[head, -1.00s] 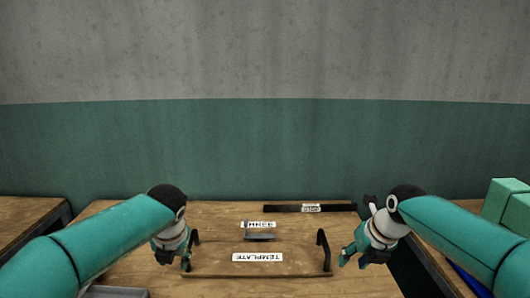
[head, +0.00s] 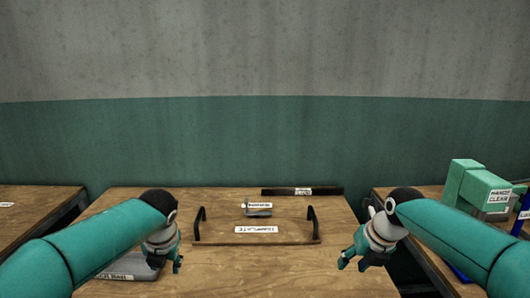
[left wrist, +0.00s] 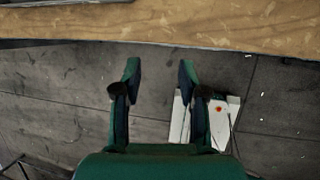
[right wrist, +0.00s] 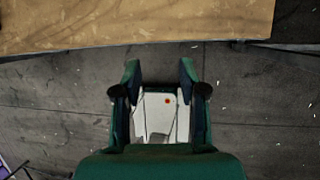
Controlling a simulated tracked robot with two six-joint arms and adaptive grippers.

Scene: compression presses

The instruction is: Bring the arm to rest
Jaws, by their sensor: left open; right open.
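My left gripper (head: 165,262) hangs open and empty at the left in the head view. In the left wrist view (left wrist: 160,78) its two fingers stand apart over the grey floor, short of the table edge. My right gripper (head: 352,262) hangs open and empty at the right in the head view. In the right wrist view (right wrist: 160,78) its fingers are also apart with nothing between them, over the floor. Both arms are bent in a near mirrored pose.
A wooden table (head: 240,278) holds a template board (head: 210,236) with two black handles, a small grey piece (head: 258,212), a black bar (head: 280,191) and a grey tray (head: 130,268). A green press (head: 485,187) labelled "HANDS CLEAR" stands on the right table. Another table (head: 30,212) is at the left.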

